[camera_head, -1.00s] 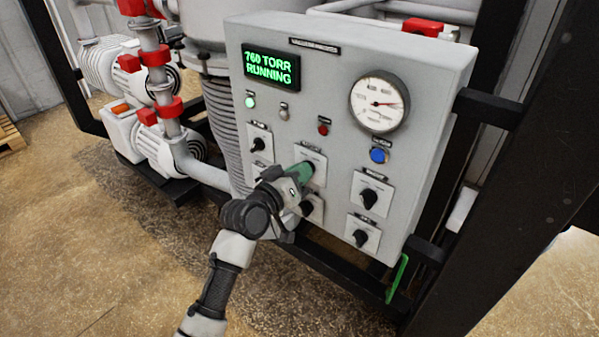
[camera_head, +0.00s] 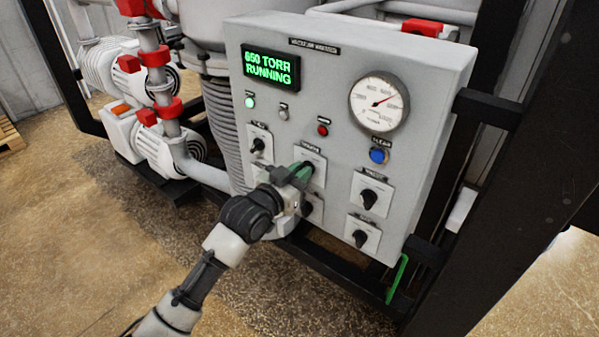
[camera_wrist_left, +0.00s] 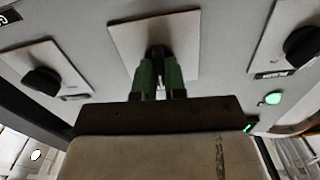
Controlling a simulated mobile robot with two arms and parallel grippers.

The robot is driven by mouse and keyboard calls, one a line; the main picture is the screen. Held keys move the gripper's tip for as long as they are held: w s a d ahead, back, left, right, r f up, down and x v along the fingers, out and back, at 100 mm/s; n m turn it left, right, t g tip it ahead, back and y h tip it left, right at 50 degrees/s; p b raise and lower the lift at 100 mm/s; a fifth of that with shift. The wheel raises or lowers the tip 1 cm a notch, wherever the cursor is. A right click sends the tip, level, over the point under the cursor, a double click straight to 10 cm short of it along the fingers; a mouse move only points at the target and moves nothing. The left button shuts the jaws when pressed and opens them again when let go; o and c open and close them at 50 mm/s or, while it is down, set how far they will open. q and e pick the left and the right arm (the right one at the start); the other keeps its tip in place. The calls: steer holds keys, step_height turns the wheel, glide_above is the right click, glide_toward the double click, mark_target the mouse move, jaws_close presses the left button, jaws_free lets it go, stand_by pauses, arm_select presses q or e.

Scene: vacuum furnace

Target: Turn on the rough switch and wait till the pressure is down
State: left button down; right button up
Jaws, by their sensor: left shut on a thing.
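The white control panel (camera_head: 337,95) has several black rotary switches on pale plates. My left gripper (camera_head: 303,173), with green fingers, is at the upper middle switch plate (camera_head: 315,160). In the left wrist view its fingers (camera_wrist_left: 159,78) are shut on the dark knob (camera_wrist_left: 158,52) of that switch. The knob's exact angle is hidden by the fingers, and the label above it is too small to read surely. The green display (camera_head: 270,67) reads 650 TORR RUNNING. The round gauge (camera_head: 379,102) has its red needle pointing up and to the right. My right gripper is not in view.
Other black knobs sit close by: upper left (camera_head: 258,145), right (camera_head: 368,199) and lower right (camera_head: 360,238). A blue button (camera_head: 378,155) and a red lamp (camera_head: 322,130) are above. A green lamp (camera_head: 250,102) is lit. A black frame post (camera_head: 510,190) stands at right.

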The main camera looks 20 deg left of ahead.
arm_select(q)
steer(key=m, duration=0.5)
steer(key=shift+p, duration=0.35)
stand_by(0.4)
steer(key=c, duration=1.2)
jaws_free()
steer(key=shift+d, duration=0.1)
steer(key=b+v, duration=0.3)
steer(key=v, duration=0.7)
steer(key=shift+s, duration=0.4)
